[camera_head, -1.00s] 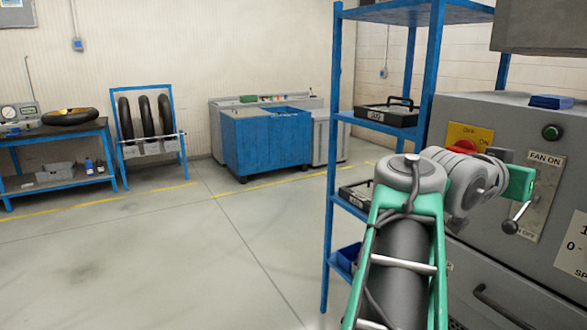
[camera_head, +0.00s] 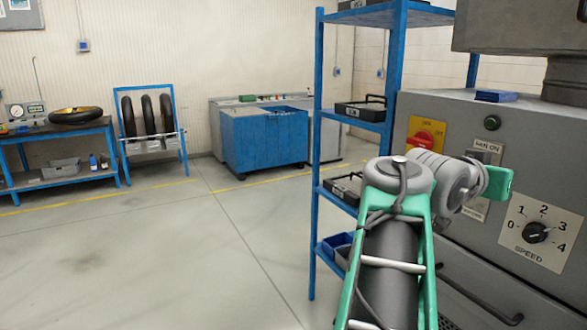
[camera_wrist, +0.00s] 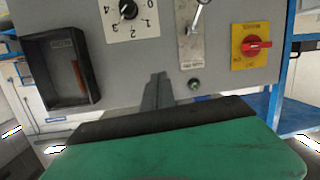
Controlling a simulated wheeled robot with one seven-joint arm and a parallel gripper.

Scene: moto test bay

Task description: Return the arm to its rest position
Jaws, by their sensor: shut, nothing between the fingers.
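My gripper (camera_wrist: 158,82) shows in the wrist view as dark fingers, closed together and empty, beyond my green gripper body. The grey machine panel stands in front of them, upside down in this view. I see no contact with it. In the head view my green and grey arm reaches up from the bottom right, and its green end is in front of the panel. The fingers are hidden there. On the panel are a red switch (camera_head: 425,139) on a yellow plate, a fan plate (camera_head: 484,152) and a speed dial (camera_head: 537,232). A metal lever (camera_wrist: 196,18) shows in the wrist view.
A blue shelf (camera_head: 317,150) with black trays stands close left of my arm. A dark recessed box (camera_wrist: 62,70) is on the panel. Blue cabinet (camera_head: 262,138), tyre rack (camera_head: 150,130) and workbench (camera_head: 60,132) stand farther back. The floor at left is clear.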

